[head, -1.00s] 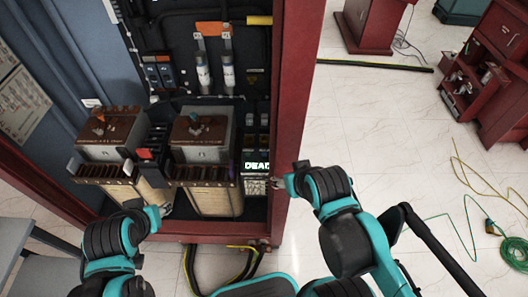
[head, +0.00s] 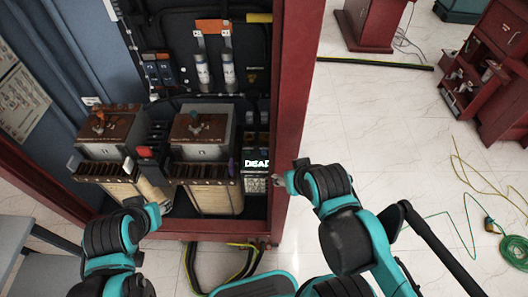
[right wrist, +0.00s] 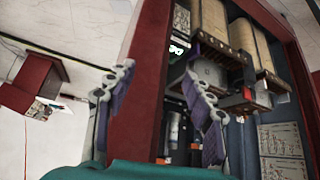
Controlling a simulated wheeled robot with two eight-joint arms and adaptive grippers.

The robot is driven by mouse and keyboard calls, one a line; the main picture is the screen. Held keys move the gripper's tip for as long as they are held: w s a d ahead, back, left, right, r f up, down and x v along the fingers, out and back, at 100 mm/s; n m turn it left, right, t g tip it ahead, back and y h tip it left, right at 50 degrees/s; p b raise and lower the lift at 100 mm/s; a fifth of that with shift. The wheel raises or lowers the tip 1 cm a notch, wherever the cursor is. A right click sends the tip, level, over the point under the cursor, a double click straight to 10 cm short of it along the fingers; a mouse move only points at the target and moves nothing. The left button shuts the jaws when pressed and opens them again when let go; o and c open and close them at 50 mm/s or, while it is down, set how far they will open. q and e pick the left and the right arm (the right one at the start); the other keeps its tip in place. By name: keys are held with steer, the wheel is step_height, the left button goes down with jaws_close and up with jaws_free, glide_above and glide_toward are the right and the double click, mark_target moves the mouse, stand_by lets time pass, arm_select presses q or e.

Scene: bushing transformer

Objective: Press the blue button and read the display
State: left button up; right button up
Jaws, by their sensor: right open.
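A small display (head: 257,163) with bright white letters, which look like "DEAD", sits at the right inside the open cabinet. Below it is a pale keypad-like panel (head: 254,185); I cannot make out a blue button on it. The display's glowing letters (right wrist: 176,50) also show there. My left gripper (head: 160,212) is low before the left transformer; its jaws are unclear.
The red cabinet post (head: 292,90) stands between the right arm and the interior. Two brown-topped transformers (head: 201,130) fill the cabinet's lower part. Black cables (head: 222,265) lie below its front edge. The tiled floor at right is mostly clear, with a green hose (head: 514,250) farther off.

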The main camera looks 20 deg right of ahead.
jaws_close()
stand_by(1.1)
